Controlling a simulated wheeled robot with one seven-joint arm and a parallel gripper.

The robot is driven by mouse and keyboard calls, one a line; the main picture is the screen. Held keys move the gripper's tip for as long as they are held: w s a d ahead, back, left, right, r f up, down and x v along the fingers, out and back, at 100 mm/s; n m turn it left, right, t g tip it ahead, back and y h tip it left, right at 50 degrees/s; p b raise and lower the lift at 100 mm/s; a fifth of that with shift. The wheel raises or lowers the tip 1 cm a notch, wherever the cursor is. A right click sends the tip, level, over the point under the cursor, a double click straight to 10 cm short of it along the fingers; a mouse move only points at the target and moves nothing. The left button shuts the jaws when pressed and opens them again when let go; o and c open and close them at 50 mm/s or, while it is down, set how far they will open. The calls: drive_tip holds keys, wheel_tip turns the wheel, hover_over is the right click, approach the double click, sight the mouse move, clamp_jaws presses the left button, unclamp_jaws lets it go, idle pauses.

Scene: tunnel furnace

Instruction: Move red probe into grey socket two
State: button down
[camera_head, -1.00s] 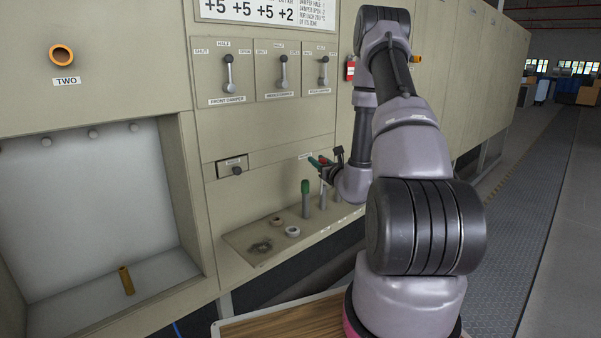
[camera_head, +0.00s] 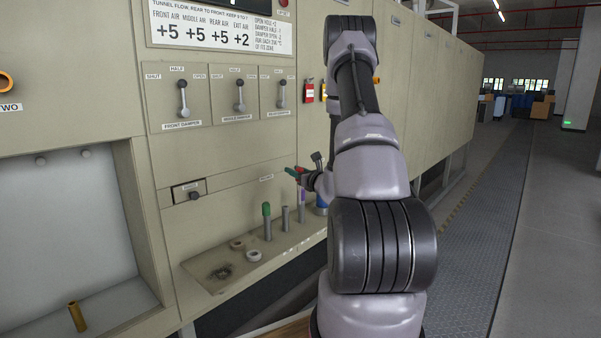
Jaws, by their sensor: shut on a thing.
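My gripper (camera_head: 298,173) is in front of the furnace wall, above the small shelf. It is small and partly hidden by my own arm. A red piece (camera_head: 302,171), which looks like the red probe's head, shows at the jaws with a green bit to its left. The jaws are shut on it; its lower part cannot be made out. Below, a bare grey upright socket (camera_head: 285,218) stands on the shelf (camera_head: 225,285). To its left is a green-topped post (camera_head: 266,212), to its right a purple-topped one (camera_head: 301,198). Socket numbers are not readable.
A blue item (camera_head: 321,207) stands right of the purple-topped post, close to my arm. Two pale rings (camera_head: 253,255) and a dark stain lie on the shelf's left part. Damper levers (camera_head: 183,97) stick out above. A brass tube (camera_head: 77,317) stands in the left recess.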

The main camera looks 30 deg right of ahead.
drive_tip(key=w+a+f, duration=0.2)
drive_tip(key=w+f, duration=0.1)
drive_tip(key=w, duration=0.4)
drive_tip(key=shift+a+f, duration=0.2)
drive_tip(key=shift+a, duration=0.05)
drive_tip(key=shift+s+f, duration=0.1)
drive_tip(key=shift+f, duration=0.05)
idle(0.7)
drive_tip(key=shift+f, duration=0.55)
drive_tip(key=shift+f, duration=1.3)
